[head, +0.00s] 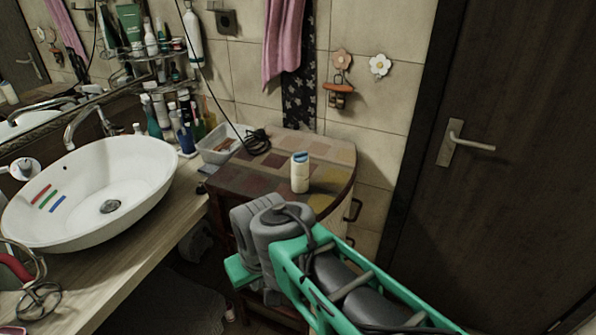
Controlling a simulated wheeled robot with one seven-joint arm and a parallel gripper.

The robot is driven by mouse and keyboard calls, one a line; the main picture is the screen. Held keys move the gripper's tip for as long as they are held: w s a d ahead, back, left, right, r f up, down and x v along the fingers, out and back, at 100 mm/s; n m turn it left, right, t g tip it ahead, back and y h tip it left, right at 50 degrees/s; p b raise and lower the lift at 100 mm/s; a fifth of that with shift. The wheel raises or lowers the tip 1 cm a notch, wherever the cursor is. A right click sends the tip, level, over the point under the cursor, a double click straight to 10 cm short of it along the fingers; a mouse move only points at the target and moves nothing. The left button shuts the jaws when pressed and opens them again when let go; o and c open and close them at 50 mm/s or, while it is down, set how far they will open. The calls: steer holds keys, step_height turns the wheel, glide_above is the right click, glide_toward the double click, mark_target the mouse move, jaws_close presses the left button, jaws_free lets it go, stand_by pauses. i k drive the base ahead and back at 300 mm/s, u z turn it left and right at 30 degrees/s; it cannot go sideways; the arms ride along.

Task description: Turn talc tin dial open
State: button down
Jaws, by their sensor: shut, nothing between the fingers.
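The talc tin (300,174), a small cream cylinder with a blue dial on top, stands upright on the patchwork-topped cabinet, near its front right edge. From here I cannot tell how the dial is set. My gripper (260,236), grey at the end of my green arm, is in front of the cabinet, below and left of the tin in the picture. It is shut and empty, and does not appear to touch the tin. My gripper and arm hide part of the cabinet front.
A black cable (256,142) and a white tray (222,145) are behind the tin to the left. The white basin (95,190) and crowded bottles are at left. A dark door (500,170) stands at right. The cabinet top (275,180) around the tin is mostly clear.

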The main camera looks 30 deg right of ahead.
mark_target(298, 158)
steer(key=u, duration=1.5)
steer(key=k, duration=1)
steer(key=z, duration=1.6)
steer(key=i, duration=0.45)
steer(key=u, duration=0.05)
